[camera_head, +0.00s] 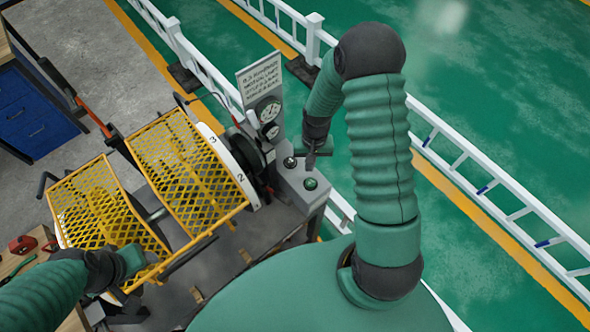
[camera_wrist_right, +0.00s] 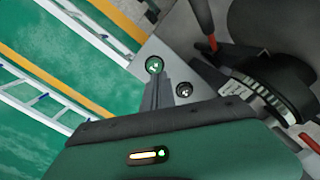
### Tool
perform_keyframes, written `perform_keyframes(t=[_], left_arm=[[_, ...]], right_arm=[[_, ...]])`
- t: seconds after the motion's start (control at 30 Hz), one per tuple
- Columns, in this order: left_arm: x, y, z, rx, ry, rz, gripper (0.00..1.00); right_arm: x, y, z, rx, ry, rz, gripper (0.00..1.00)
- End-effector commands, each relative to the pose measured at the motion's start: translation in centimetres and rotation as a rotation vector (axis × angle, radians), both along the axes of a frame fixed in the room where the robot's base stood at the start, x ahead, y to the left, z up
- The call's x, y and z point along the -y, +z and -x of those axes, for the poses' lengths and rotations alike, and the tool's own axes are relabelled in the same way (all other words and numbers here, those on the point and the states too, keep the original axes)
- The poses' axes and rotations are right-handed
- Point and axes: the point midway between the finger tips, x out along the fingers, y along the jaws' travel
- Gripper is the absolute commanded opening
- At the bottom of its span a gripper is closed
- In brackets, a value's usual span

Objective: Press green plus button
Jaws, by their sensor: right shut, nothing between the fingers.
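The green button (camera_head: 310,183) sits on the grey control box (camera_head: 297,189), with a darker button (camera_head: 290,162) beside it. In the right wrist view the green button (camera_wrist_right: 154,65) shows just beyond the fingertips, and the dark button (camera_wrist_right: 184,89) lies to their right. My right gripper (camera_head: 311,163) is shut and empty, pointing down over the box between the two buttons in the head view. Its closed fingers also show in the wrist view (camera_wrist_right: 159,86). I cannot tell the gap to the box. My left gripper (camera_head: 130,262) is by the yellow mesh; its fingers are unclear.
A sign panel with gauges (camera_head: 268,112) rises behind the box. Yellow mesh guards (camera_head: 185,165) and a numbered white dial (camera_head: 226,160) stand to the left. White railings (camera_head: 500,190) run along the green floor. A blue drawer cabinet (camera_head: 35,110) is at far left.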

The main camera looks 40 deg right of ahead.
Motion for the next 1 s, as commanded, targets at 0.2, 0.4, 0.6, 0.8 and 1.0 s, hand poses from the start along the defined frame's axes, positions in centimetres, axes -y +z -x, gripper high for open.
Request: perform_keyframes(t=[0.2,0.4,0.6,0.8,1.0], left_arm=[[0.0,6.1,0.0,0.001,0.000,0.000,0.55],[0.0,6.6,0.0,0.000,0.000,0.000,0.55],[0.0,6.4,0.0,0.000,0.000,0.000,0.55],[0.0,5.6,0.0,0.000,0.000,0.000,0.55],[0.0,2.8,0.0,0.000,0.000,0.000,0.55]], right_arm=[[0.9,2.1,0.0,-0.029,-0.709,0.044,0.00],[1.9,1.7,-0.2,-0.015,-0.941,0.071,0.00],[1.9,1.5,-0.2,-0.014,-0.942,0.070,0.00],[1.8,0.6,-0.2,-0.015,-0.940,0.070,0.00],[1.8,-2.8,-0.2,-0.015,-0.939,0.069,0.00]])
